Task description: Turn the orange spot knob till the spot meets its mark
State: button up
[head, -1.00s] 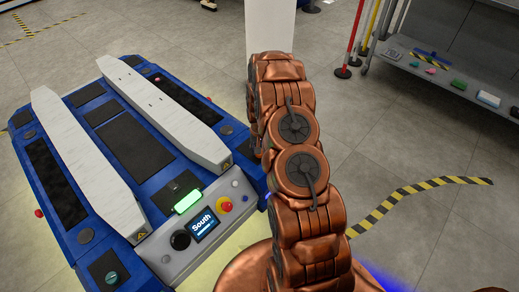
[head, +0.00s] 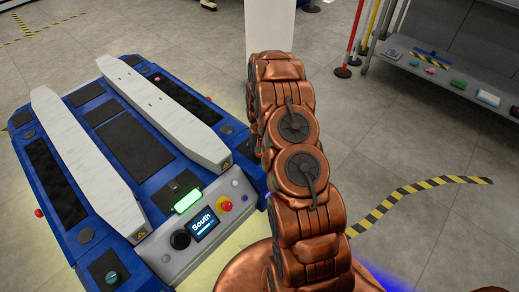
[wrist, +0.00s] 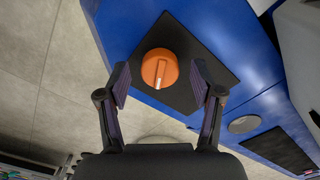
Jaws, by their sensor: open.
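An orange knob (wrist: 160,69) with a pale pointer line sits on a black square plate (wrist: 185,37) on the blue cart, in the wrist view. My gripper (wrist: 160,85) is open, with one finger on each side of the knob and visible space between them and it. In the head view my copper arm hides the knob and my gripper. The blue lift cart (head: 190,110) carries a screen (head: 203,224) that reads "South".
A white pillar (head: 270,25) stands behind my arm. A shelf (head: 440,75) with small items is at the right. The floor at right is mostly clear.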

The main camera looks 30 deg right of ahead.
jog(key=shift+r, duration=0.1)
notch_tip(320, 180, up, 12)
dwell(0.6)
dwell(0.4)
jog(key=s+a+r+n+p, duration=0.1)
jog(key=s+a+r+p, duration=0.35)
jog(key=r, duration=0.65)
jog(key=s+a+r+n+p, duration=0.1)
jog(key=s+a+r+p, duration=0.4)
jog(key=r, duration=0.6)
jog(key=s+a+r+n+p, duration=0.2)
jog(key=s+a+r+p, duration=0.3)
jog(key=r, duration=0.6)
jog(key=s+a+r+n+p, duration=0.1)
jog(key=s+a+r+p, duration=0.2)
jog(key=s+r, duration=0.4)
jog(key=s+a+r+n+g+p, duration=0.1)
jog(key=s+a+r+p, duration=0.2)
jog(key=s+r+p, duration=0.2)
jog(key=s+a+r+n+p, duration=0.1)
jog(key=s+a+r+p, duration=0.2)
jog(key=s+r, duration=0.6)
jog(key=shift+s+a+g+p, duration=0.25)
jog(key=shift+s+g+p, duration=0.15)
jog(key=shift+s+p, duration=0.65)
